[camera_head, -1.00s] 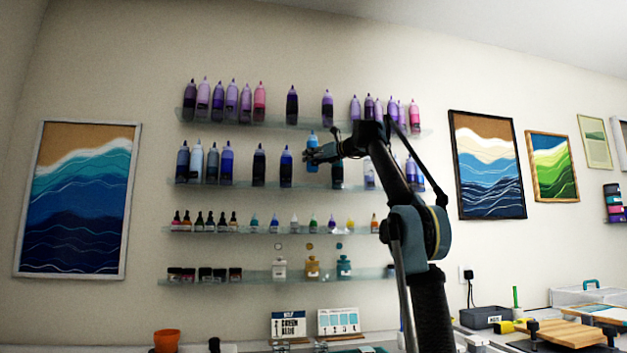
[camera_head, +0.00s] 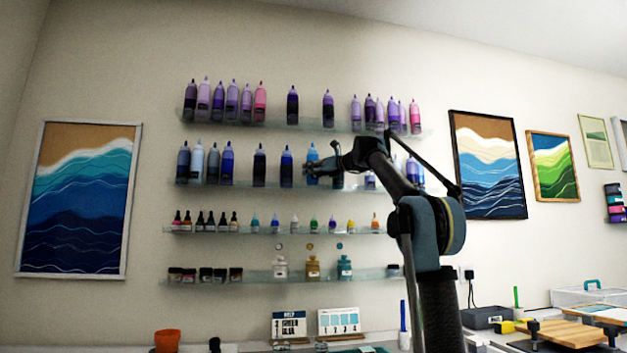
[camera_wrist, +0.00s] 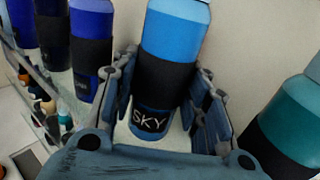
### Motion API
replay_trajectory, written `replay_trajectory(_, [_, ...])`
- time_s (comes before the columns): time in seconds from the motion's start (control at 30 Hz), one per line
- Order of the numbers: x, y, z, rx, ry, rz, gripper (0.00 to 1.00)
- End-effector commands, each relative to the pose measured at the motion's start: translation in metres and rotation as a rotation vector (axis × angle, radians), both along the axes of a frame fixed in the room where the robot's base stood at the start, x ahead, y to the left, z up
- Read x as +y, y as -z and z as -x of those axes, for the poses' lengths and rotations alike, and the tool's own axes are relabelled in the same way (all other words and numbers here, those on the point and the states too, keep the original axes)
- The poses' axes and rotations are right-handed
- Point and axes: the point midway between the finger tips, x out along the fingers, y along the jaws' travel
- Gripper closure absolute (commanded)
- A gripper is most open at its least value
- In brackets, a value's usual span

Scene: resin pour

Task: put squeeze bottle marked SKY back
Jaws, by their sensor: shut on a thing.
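The light blue squeeze bottle (camera_wrist: 175,35) with a black band and the label SKY stands upright between my gripper's fingers (camera_wrist: 165,90) in the wrist view. My gripper is shut on it around the band. In the head view my gripper (camera_head: 325,170) is at the second shelf from the top, and the SKY bottle (camera_head: 312,152) shows partly behind it. The bottle's base is about level with the glass shelf (camera_head: 225,185); I cannot tell whether it touches.
A dark blue bottle (camera_wrist: 92,45) stands close on the left, and a teal bottle (camera_wrist: 290,120) close on the right. More bottles line this shelf and the top shelf (camera_head: 270,124). Small jars and droppers fill the lower shelves. A bench (camera_head: 250,345) lies below.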

Motion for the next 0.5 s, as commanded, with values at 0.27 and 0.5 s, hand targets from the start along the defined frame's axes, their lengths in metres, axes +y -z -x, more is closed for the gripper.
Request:
replay_trajectory(0.27, [0.001,0.017,-0.004,0.0,0.0,0.0,0.81])
replay_trajectory(0.5, [0.001,0.018,-0.004,0.0,0.0,0.0,0.81])
